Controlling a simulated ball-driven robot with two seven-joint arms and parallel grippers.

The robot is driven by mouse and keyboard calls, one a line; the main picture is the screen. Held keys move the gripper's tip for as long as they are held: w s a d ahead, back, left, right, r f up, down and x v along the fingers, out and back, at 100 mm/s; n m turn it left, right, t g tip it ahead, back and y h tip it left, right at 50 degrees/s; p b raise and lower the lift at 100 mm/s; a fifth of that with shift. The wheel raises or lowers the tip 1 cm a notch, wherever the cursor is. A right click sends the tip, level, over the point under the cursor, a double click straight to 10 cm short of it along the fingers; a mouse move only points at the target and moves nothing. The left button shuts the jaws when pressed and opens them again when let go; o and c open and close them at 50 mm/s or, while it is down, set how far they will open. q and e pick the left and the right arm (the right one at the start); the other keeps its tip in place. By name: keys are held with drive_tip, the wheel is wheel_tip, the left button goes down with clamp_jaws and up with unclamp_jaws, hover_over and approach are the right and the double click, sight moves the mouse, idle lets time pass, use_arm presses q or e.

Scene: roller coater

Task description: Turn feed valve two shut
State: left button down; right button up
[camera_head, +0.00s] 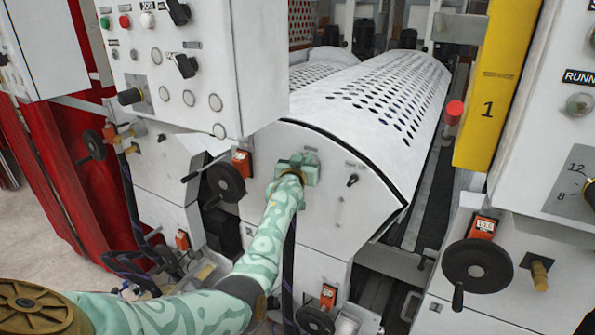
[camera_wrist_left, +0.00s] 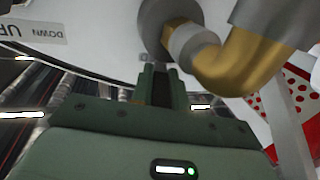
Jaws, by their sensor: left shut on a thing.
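My left gripper (camera_head: 297,166) is at the white side panel (camera_head: 335,215) of the perforated roller cover, and it hides what it holds in the head view. In the left wrist view its two fingers (camera_wrist_left: 161,78) are shut on a narrow dark piece, likely the feed valve's handle, mostly hidden between them. Just beyond the fingertips is a valve fitting with a round grey flange (camera_wrist_left: 163,22) and a brass elbow (camera_wrist_left: 232,62). No label reading feed valve two is legible. My right gripper is in neither view.
A black handwheel (camera_head: 226,182) sits left of my left gripper, and a small black switch (camera_head: 352,180) sits to its right. A control box (camera_head: 180,70) overhangs at upper left. Another handwheel (camera_head: 477,266) and a yellow post (camera_head: 497,90) stand at right.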

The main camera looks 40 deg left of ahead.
use_arm(q)
drive_tip(key=c, duration=1.4)
unclamp_jaws()
drive_tip(key=shift+o, duration=0.2)
drive_tip(key=shift+s+d, duration=0.25)
drive_tip(key=shift+s, duration=0.15)
drive_tip(key=v, duration=1.5)
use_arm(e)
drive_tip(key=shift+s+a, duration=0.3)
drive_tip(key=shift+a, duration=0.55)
use_arm(q)
drive_tip(key=shift+s+d, duration=0.15)
